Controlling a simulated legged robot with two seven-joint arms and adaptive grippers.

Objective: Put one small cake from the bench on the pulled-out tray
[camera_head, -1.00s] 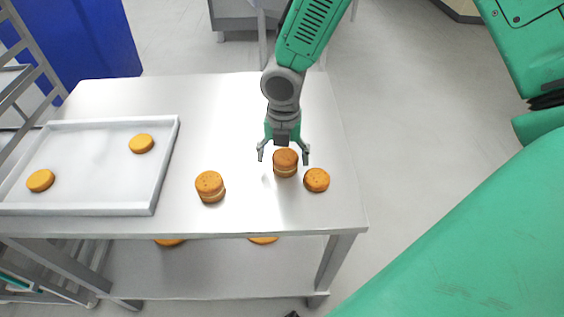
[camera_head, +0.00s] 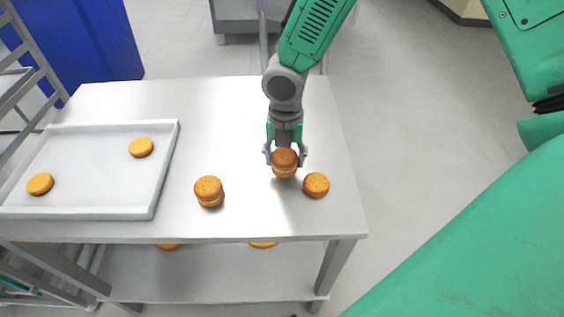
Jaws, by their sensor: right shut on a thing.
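My right gripper (camera_head: 286,156) is shut on a golden-brown round cake (camera_head: 285,168), which looks two-layered, over the right part of the steel bench (camera_head: 240,110). I cannot tell whether that cake still touches the bench. Another cake (camera_head: 316,185) lies just right of it, apart from the gripper. A further cake, which also looks two-layered (camera_head: 209,192), stands to the left. The pale shallow tray (camera_head: 100,213) is at the left of the bench, with one cake (camera_head: 141,147) near its back right and one (camera_head: 40,183) at its left. My left gripper is not in view.
A metal rack (camera_head: 25,75) stands at the left edge, with a blue panel (camera_head: 95,40) behind. Cakes (camera_head: 263,245) also show under the bench, above the lower shelf (camera_head: 215,285).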

